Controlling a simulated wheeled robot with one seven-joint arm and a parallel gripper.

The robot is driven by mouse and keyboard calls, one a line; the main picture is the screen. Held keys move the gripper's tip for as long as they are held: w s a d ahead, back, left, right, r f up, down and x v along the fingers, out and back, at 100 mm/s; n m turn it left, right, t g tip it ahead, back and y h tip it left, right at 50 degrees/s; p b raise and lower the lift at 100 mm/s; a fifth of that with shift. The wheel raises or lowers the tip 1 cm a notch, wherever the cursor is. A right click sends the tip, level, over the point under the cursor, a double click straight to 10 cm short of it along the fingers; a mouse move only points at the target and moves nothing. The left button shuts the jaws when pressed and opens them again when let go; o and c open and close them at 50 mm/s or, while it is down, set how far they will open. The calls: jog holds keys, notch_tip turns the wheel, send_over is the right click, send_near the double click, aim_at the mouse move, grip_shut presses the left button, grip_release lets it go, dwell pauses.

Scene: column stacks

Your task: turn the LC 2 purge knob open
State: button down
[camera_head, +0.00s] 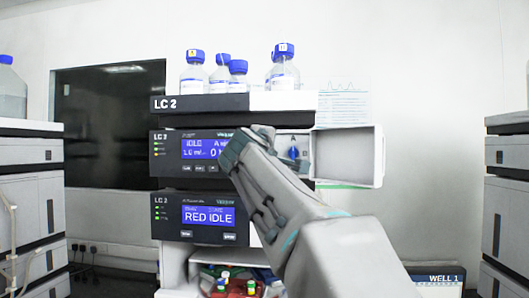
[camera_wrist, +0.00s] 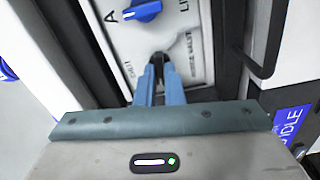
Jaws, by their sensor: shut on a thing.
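The LC 2 stack (camera_head: 200,103) stands in the middle of the head view, with its pump module open at the right. In the wrist view my gripper (camera_wrist: 158,66) reaches onto the white valve panel (camera_wrist: 190,55), its fingers shut on a small dark knob (camera_wrist: 158,57) beside partly readable print ending in "VALVE". I take this as the purge knob; the fingers cover most of it, so its turn angle cannot be read. A blue knob (camera_wrist: 142,10) sits above, apart from the fingers. In the head view my arm hides the fingers and the held knob.
The pump's white door (camera_head: 350,157) is swung open at the right, near my arm. Blue-capped bottles (camera_head: 284,74) stand on top of the stack. A dark handle-like bar (camera_wrist: 270,45) runs close on the right in the wrist view. Other stacks stand at both sides.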

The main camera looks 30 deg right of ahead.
jog(key=shift+n, duration=0.5)
jog(key=c, duration=1.5)
grip_release()
jog(key=shift+c, duration=0.2)
jog(key=b+v, duration=0.3)
jog(key=v, duration=1.1)
jog(key=shift+b, duration=0.4)
jog(key=shift+w, duration=0.1)
